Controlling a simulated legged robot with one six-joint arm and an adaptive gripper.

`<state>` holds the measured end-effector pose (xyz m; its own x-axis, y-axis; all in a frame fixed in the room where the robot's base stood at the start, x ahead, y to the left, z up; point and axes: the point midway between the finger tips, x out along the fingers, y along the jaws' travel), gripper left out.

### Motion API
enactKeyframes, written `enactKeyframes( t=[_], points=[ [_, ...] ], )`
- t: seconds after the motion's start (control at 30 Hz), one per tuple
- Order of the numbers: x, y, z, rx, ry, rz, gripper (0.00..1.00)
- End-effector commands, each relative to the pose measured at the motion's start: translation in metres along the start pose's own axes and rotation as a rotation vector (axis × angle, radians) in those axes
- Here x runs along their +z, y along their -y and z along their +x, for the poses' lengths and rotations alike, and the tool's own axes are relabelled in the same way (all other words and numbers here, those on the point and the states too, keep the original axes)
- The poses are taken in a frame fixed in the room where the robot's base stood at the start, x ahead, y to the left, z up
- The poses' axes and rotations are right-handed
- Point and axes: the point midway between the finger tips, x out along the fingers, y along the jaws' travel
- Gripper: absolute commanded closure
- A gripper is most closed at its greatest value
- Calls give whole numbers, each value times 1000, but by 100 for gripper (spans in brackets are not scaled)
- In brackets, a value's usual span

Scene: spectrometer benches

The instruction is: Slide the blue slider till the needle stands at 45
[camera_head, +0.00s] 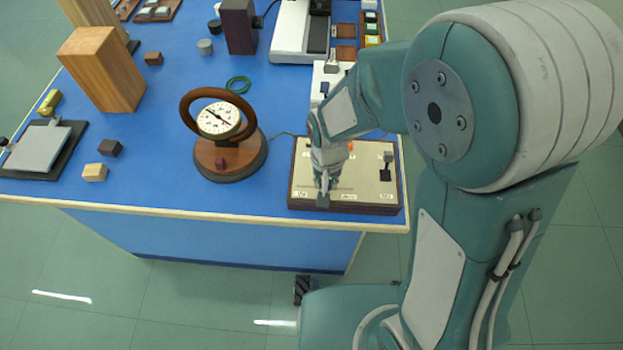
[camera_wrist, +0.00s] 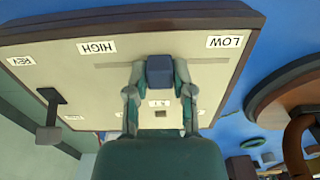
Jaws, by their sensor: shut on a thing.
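The blue slider (camera_wrist: 160,70) is a small dark-blue block near the middle of a slot between the labels HIGH (camera_wrist: 97,47) and LOW (camera_wrist: 225,42) in the wrist view. My gripper (camera_wrist: 160,88) is shut on it, one finger at each side. In the head view my gripper (camera_head: 323,196) is over the left part of the beige control panel (camera_head: 368,188) and hides the slider. The round white dial (camera_head: 219,119) stands on a wooden base (camera_head: 240,165) left of the panel. Its dark needle lies aslant; the numbers are too small to read.
A dark lever (camera_head: 386,168) stands on the panel's right side. Wooden blocks (camera_head: 102,68), a green ring (camera_head: 238,84) and a grey plate (camera_head: 38,148) lie on the blue bench (camera_head: 165,120). The bench's front edge is close to the panel.

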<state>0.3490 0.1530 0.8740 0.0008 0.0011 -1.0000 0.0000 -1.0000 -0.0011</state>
Motion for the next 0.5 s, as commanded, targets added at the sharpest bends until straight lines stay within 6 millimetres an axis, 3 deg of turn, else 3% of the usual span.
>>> enactKeyframes(
  t=[0.2,0.23,0.3,0.5],
  points=[
    [1,5,1,6,3,0,100],
    [1,6,1,7,3,0,60],
    [1,8,1,9,3,-1,34],
    [0,5,1,5,2,0,34]
  ],
)
